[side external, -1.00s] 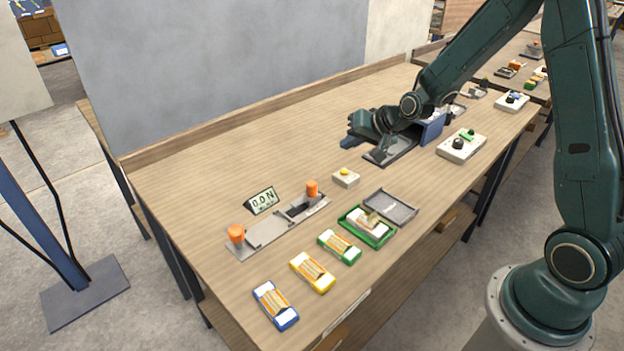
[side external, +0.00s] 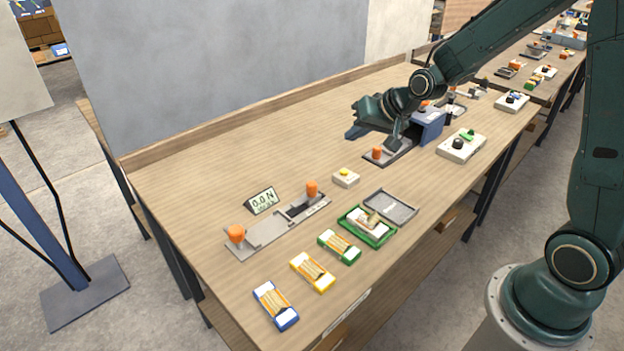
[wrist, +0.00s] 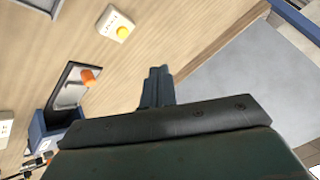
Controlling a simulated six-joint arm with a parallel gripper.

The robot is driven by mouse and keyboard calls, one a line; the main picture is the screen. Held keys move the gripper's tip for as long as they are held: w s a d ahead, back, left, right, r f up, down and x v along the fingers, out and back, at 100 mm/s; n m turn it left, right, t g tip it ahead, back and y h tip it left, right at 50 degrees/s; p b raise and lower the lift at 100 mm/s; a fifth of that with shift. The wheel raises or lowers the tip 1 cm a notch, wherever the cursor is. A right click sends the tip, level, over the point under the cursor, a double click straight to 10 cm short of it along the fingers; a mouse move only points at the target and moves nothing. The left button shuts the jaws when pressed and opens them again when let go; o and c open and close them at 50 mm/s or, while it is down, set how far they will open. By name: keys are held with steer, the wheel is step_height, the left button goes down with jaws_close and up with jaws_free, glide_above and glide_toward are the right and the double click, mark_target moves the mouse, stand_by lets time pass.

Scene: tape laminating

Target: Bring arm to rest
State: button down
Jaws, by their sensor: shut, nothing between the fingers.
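My dark green arm reaches over the far right part of the table. I cannot tell the exact height of the fingertips above the plate.
A yellow-button box (side external: 345,177) stands nearer. A long grey fixture (side external: 266,231) with two orange knobs, a 0.0 N display (side external: 263,200), a green tray (side external: 388,238) and coloured packs (side external: 312,272) lie in front. A white controller (side external: 461,147) is at right. The back-left table is clear.

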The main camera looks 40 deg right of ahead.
steer(key=s+a+r+n+g, duration=0.2)
steer(key=s+a+r+n, duration=0.2)
steer(key=s+r, duration=0.75)
steer(key=s+a+n+g+h, duration=0.1)
steer(key=s+n, duration=0.1)
steer(key=s, duration=1.4)
steer(key=shift+s+a+r, duration=0.15)
steer(key=shift+r, duration=0.15)
